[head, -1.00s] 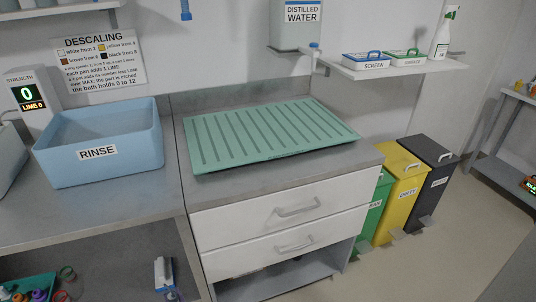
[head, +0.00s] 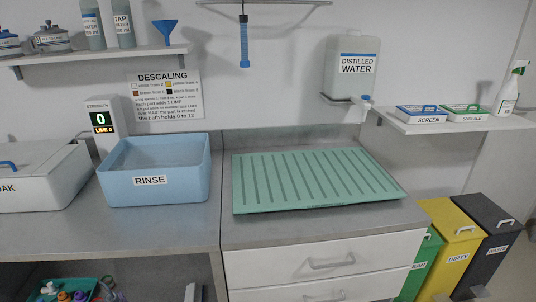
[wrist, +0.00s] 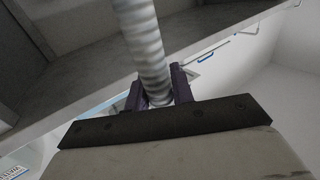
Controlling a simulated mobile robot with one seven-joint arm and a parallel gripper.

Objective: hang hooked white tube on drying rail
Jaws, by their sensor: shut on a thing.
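In the wrist view my gripper (wrist: 160,90) is shut on a ribbed white tube (wrist: 143,40). The tube runs from between the dark fingers out through the top edge of the picture, so its far end and any hook are out of sight. In the head view a thin drying rail (head: 285,4) runs along the top edge on the wall, partly cut off. A ribbed blue tube (head: 244,45) hangs down from it. My gripper and the white tube do not show in the head view.
A green ribbed drain mat (head: 315,178) lies bare on the counter below the rail. A blue RINSE basin (head: 180,195) stands left of it. A distilled water tank (head: 352,70) and a shelf (head: 440,122) are at right. A blue funnel (head: 167,30) sits on the left shelf.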

